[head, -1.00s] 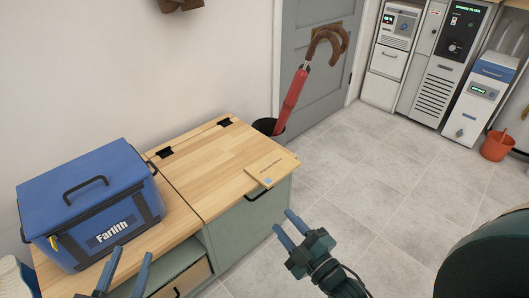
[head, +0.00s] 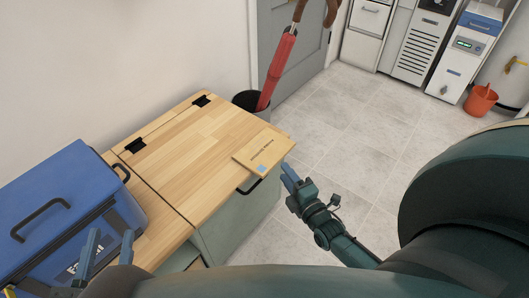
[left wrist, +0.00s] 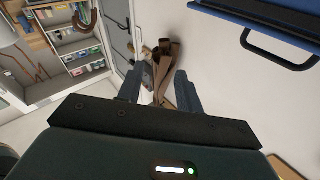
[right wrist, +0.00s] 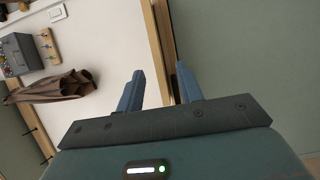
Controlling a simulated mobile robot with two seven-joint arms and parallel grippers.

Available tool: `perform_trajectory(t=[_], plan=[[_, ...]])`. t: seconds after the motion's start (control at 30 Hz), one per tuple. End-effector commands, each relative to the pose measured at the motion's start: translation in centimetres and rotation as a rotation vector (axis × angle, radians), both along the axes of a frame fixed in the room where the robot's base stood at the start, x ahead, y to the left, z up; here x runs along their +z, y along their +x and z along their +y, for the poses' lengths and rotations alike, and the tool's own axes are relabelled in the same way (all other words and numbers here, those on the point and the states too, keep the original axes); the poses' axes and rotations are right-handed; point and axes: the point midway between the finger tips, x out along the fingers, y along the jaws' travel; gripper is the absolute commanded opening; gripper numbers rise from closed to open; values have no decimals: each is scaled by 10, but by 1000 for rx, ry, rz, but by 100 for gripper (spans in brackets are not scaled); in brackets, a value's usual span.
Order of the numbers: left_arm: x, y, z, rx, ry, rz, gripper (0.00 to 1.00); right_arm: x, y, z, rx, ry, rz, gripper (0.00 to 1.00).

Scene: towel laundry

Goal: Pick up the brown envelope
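The brown envelope (head: 264,152) lies flat near the front right corner of the wooden cabinet top, with a small blue patch on it and its edge close to the top's edge. My right gripper (head: 288,173) is open and empty, just off the cabinet's right side, close to the envelope but apart from it. Its spread fingers also show in the right wrist view (right wrist: 157,88), where I cannot make out the envelope. My left gripper (head: 108,244) is open and empty in front of the blue cooler box; its parted fingers show in the left wrist view (left wrist: 155,85).
The blue cooler box (head: 50,205) stands on the left part of the cabinet top (head: 190,140). A red umbrella (head: 279,65) stands in a dark bin (head: 249,102) behind the cabinet. The tiled floor (head: 345,145) right of the cabinet is clear.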

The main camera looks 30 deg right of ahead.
Motion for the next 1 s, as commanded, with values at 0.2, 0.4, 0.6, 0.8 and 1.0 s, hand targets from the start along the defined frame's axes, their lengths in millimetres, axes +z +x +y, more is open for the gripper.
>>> perform_trajectory(t=[0.2,0.4,0.6,0.8,1.0], plan=[[-4,1,-1,-7,-24,0,36,0,21,-1,2,1,-2,36],[-7,0,-4,-21,-60,7,36,2,49,-3,1,1,-1,36],[2,1,-5,-25,-70,-3,36,3,55,-3,1,0,1,36],[5,2,-5,-26,-70,-13,36,3,55,-3,1,1,1,30],[3,2,-5,-26,-69,-12,36,3,54,-3,1,1,1,13]])
